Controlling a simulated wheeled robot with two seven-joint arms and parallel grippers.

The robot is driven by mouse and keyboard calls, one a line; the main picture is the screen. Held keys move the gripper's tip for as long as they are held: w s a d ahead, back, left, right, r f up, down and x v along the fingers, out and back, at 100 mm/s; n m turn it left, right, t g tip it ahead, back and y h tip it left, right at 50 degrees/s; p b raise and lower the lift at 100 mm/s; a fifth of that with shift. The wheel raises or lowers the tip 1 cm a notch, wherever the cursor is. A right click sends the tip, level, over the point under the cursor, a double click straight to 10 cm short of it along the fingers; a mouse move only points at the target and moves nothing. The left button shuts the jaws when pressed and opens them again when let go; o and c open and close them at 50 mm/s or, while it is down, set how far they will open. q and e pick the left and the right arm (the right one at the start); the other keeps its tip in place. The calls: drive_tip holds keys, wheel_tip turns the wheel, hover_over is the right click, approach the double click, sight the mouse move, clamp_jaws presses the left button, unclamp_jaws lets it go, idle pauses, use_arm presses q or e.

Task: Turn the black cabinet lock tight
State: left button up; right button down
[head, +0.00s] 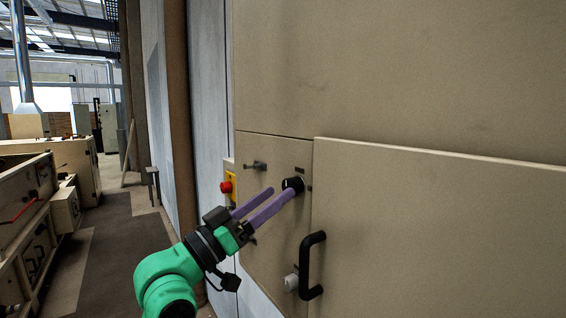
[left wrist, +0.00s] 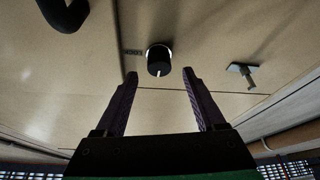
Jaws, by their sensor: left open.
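The black lock (head: 293,184) is a round knob on the beige cabinet panel (head: 270,225), beside a small dark label. In the left wrist view the lock (left wrist: 159,58) shows a pale pointer mark on its face. My left gripper (head: 281,191) is open, with two purple fingers pointing at the panel. In the left wrist view its fingertips (left wrist: 160,74) lie to either side of the lock's line, with the lock just beyond them. In the head view one fingertip overlaps the lock's lower left edge. I cannot tell whether it touches. My right gripper is not in view.
A black pull handle (head: 312,265) and a pale round knob (head: 291,282) sit below the lock. A grey T-shaped latch (head: 256,166) is at its upper left. A red button on yellow (head: 226,187) is further left. The door panel (head: 440,235) stands proud at right.

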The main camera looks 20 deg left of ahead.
sight(292, 186)
use_arm(q)
drive_tip(key=x, duration=0.3)
drive_tip(key=shift+w+d+p, duration=0.1)
drive_tip(key=shift+p, duration=0.3)
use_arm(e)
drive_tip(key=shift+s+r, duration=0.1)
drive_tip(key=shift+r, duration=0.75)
